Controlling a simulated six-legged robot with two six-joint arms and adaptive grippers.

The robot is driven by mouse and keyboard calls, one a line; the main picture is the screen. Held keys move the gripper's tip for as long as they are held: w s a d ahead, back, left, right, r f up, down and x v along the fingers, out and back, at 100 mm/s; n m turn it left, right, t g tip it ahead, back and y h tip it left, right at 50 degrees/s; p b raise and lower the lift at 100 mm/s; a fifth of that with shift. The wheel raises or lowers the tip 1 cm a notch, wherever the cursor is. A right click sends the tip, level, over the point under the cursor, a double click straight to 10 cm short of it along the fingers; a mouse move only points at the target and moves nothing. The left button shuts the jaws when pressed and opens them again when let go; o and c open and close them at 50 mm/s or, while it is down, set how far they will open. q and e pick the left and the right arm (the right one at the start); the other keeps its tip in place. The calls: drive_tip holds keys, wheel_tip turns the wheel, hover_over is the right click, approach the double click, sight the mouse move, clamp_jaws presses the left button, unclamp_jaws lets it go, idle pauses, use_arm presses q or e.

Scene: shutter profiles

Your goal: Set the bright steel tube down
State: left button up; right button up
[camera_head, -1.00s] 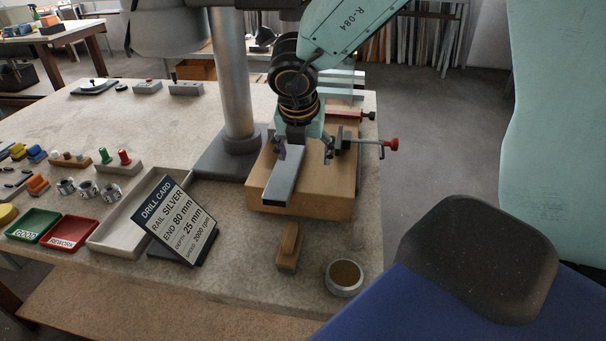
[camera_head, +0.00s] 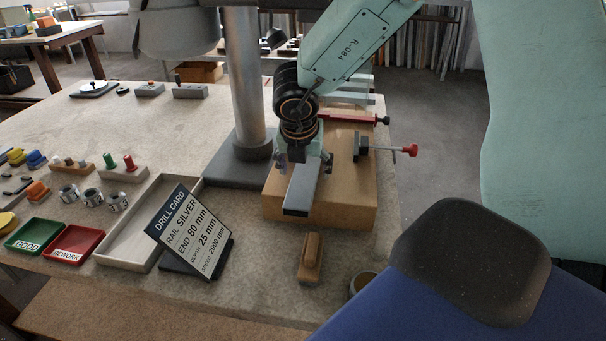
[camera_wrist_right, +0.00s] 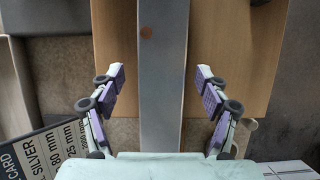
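The bright steel tube (camera_head: 303,187) is a long grey square bar. It appears to lie on the wooden block (camera_head: 345,203), its near end close to the block's front edge. My right gripper (camera_head: 304,160) is above the tube. In the right wrist view the tube (camera_wrist_right: 163,90) runs between the two fingers of the gripper (camera_wrist_right: 158,85), with a gap on each side. The fingers are open and do not touch it. Part of the tube is hidden under the gripper. My left gripper is not in view.
A clamp with a red handle (camera_head: 410,150) stands right of the tube. A grey column (camera_head: 242,90) rises left of the block. In front are the drill card (camera_head: 190,232), a wooden brush-like piece (camera_head: 311,258) and a round tin (camera_head: 360,283). A pale tray (camera_head: 150,225) lies left.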

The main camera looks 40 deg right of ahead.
drive_tip(key=shift+s+d, duration=0.1)
drive_tip(key=shift+d, duration=0.25)
drive_tip(key=c, duration=0.6)
drive_tip(key=shift+a, duration=0.25)
drive_tip(key=c, duration=0.4)
drive_tip(key=shift+d, duration=0.15)
clamp_jaws()
